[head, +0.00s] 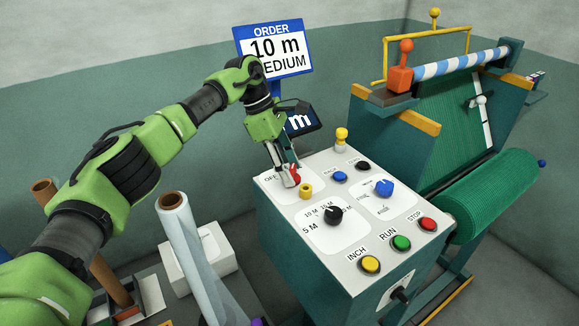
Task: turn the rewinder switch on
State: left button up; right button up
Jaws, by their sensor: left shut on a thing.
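The rewinder's control box (312,262) stands in the middle, with a light top panel full of knobs and buttons. A red switch (295,175) sits near the panel's back left corner, beside a label that reads "OFF". My left gripper (285,179) points down at this corner and is shut on the red switch. The fingers hide part of the switch and its label, so I cannot tell which way it is turned. My right gripper is not in view.
A yellow piece (306,190) stands close to the fingers. A black dial (333,215), a blue knob (384,187) and yellow, green and red buttons lie nearer the front. An order sign (273,50) stands behind. Green netting (497,197) is at right, a clear film roll (185,245) at left.

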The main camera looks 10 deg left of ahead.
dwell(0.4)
pick_arm(q)
jog(key=o, duration=1.1)
jog(key=v, duration=1.2)
